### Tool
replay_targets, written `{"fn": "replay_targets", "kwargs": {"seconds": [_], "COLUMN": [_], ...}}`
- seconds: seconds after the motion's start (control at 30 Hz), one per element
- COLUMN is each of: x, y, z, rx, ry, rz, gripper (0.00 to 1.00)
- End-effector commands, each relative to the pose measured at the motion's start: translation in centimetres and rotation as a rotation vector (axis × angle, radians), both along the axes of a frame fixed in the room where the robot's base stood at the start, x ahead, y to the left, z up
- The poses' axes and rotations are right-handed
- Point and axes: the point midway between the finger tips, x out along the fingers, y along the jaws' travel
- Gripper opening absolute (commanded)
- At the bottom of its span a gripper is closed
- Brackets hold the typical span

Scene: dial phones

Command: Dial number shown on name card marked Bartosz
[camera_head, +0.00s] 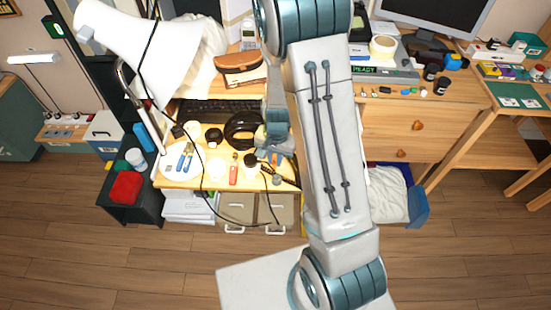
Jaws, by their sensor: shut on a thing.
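My gripper (273,153) is low over the right part of the cluttered wooden desk, beside a black ring-shaped thing (231,134). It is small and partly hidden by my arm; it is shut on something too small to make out. A light grey handset that looks like a phone (248,38) stands upright at the back, behind a brown case and apart from my gripper. No name card marked Bartosz can be read in this view. My arm hides part of the desk and what lies behind it.
A white lamp (150,42) leans over the desk's left side, with dark cables hanging in front. A brown case (240,68), a black keyboard (222,107) and small tools crowd the desk (215,184). A monitor (432,14) stands at right. The wooden floor in front is mostly clear.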

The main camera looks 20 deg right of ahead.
Motion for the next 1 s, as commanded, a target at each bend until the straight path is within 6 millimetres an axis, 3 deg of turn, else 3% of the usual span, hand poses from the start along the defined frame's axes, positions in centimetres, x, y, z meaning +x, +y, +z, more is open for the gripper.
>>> {"fn": "replay_targets", "kwargs": {"seconds": [0.3,0.73,1.0], "x": [-1.4,-1.4,-1.4], "y": [0.0,0.0,0.0], "z": [0.1,-2.8,-3.2], "rx": [-0.031,-0.030,-0.030], "ry": [0.006,0.007,0.006], "rz": [-0.199,-0.198,-0.197], "gripper": [0.00,0.00,0.00]}}
